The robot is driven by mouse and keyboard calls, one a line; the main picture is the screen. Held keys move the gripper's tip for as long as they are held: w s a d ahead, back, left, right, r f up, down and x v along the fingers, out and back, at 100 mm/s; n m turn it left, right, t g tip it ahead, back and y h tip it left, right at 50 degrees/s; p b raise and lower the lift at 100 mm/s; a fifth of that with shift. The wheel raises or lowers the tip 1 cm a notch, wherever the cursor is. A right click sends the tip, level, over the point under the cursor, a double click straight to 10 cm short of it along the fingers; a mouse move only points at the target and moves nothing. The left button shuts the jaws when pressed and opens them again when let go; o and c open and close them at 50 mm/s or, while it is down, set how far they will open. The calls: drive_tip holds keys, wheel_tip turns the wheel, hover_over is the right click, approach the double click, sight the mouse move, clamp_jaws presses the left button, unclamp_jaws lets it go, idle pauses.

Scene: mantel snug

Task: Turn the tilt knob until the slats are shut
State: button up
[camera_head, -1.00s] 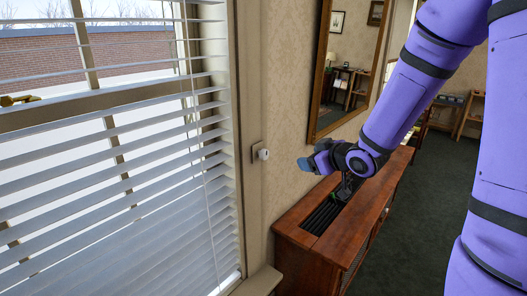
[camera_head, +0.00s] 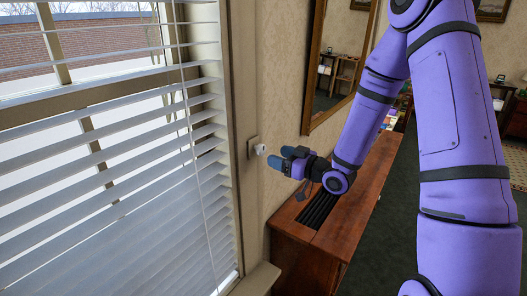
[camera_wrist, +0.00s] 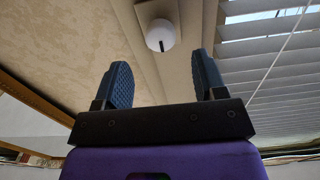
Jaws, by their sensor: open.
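The tilt knob (camera_head: 260,149) is a small white round knob on a plate on the window's right-hand frame. In the wrist view the knob (camera_wrist: 160,36) shows a dark mark on its face and lies beyond the fingertips, roughly midway between them. My gripper (camera_head: 284,158) is just right of the knob, apart from it, open and empty; its two blue fingers also show in the wrist view (camera_wrist: 162,75). The white slats (camera_head: 130,200) of the blind are tilted, with gaps showing snow and brick outside through the upper ones; the lower ones look closer together.
A wooden cabinet (camera_head: 345,235) with a dark grille on top stands below my gripper. A wood-framed mirror (camera_head: 340,70) hangs on the wall beyond. Blind cords (camera_head: 186,100) hang in front of the slats. Dark green carpet (camera_head: 397,235) lies to the right.

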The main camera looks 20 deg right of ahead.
sight(264, 151)
drive_tip(key=shift+x, duration=3.15)
drive_tip(key=c, duration=0.9)
